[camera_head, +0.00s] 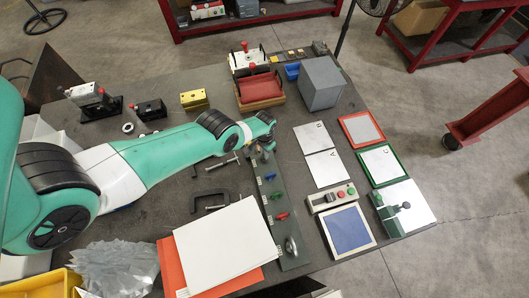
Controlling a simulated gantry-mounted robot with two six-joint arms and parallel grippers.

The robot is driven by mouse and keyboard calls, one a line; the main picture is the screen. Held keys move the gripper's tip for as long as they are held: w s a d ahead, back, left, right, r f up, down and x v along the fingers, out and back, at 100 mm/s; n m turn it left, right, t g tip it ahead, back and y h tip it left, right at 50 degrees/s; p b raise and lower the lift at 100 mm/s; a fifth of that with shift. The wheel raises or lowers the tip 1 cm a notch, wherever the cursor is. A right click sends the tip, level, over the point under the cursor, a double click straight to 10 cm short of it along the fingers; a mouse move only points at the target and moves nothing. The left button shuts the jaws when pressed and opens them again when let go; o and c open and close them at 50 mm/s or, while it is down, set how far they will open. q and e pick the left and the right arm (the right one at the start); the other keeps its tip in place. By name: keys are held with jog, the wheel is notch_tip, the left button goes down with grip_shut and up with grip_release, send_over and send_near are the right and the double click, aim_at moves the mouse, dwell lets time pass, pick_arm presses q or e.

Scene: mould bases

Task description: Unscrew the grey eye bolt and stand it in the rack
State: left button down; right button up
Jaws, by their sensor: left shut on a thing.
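My left gripper (262,143) is over the far end of the long dark green rack (283,208). It is shut on a small grey piece, which I take to be the grey eye bolt; the fingers and wrist hide most of it, and I cannot tell whether it touches the rack. Blue (270,177), green (276,195) and red (282,216) pieces stand along the rack, and a silver piece (291,246) is at its near end. Mould bases stand at the back left: one grey and black (95,100), one black (150,109), one yellow (194,99). My right gripper is not in view.
Panels and a control box (331,198) fill the right side.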

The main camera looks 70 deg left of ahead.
pick_arm(q)
jog(key=shift+f, duration=0.15)
jog(key=shift+f+b, duration=0.7)
jog(key=shift+b, duration=0.1)
jog(key=c, duration=0.8)
grip_release()
jog(key=shift+r, duration=0.1)
